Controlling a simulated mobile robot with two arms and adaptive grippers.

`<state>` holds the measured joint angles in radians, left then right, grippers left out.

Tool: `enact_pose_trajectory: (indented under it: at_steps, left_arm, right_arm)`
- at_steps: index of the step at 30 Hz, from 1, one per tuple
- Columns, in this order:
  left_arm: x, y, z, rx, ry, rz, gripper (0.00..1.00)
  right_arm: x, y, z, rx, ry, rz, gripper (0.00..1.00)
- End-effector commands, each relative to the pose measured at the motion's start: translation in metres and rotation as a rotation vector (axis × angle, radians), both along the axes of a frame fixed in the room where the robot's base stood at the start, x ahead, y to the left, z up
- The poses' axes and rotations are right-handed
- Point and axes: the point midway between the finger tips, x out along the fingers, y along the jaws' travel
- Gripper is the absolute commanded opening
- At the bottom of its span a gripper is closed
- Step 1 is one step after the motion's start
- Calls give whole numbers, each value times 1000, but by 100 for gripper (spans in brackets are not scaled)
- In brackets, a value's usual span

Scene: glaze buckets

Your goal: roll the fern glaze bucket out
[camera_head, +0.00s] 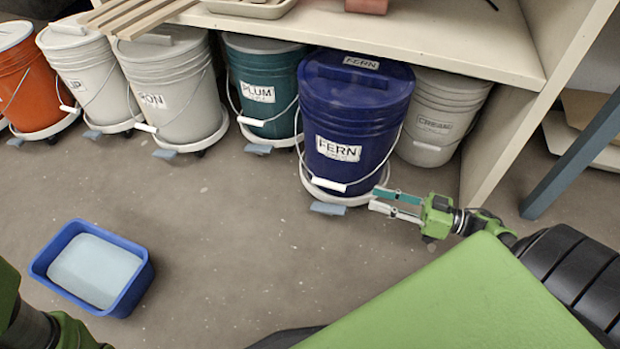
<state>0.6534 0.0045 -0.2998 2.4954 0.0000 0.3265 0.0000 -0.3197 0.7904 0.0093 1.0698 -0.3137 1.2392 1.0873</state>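The fern bucket (352,105) is dark blue, lidded and upright, with FERN labels on its front and lid. It stands on a white wheeled dolly (345,200) with a pale blue tab (328,209) at the front. Its wire handle hangs down the front with a white grip (328,184). The bucket stands at the shelf's front edge, its lid in front of the shelf board. My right gripper (374,199) is low at the dolly's right front side, its two fingers apart. Whether it touches the dolly I cannot tell. My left arm shows at the lower left; its gripper is out of view.
A plum bucket (262,85) stands close on the left and a cream bucket (440,112) behind right, under the shelf (420,35). A shelf upright (530,110) stands right. A blue tub (140,290) sits on the floor at left. The middle floor is clear.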

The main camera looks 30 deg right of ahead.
Motion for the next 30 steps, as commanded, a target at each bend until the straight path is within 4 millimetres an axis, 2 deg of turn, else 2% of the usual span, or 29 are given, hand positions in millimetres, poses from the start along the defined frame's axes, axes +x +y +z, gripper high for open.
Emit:
enact_pose_trajectory:
  at_steps: [5,9,21,30]
  left_arm:
    - [-4,0,-1,0,-10,0,0]
    - [-12,-1,-4,1,-31,1,0]
    - [-11,-1,-42,1,-27,1,0]
    - [-11,-1,-52,2,-28,1,0]
  right_arm:
    - [5,4,-3,0,6,1,30]
    - [21,18,-3,1,0,2,30]
    - [84,71,-5,-1,1,1,30]
    - [103,88,-2,-1,4,0,30]
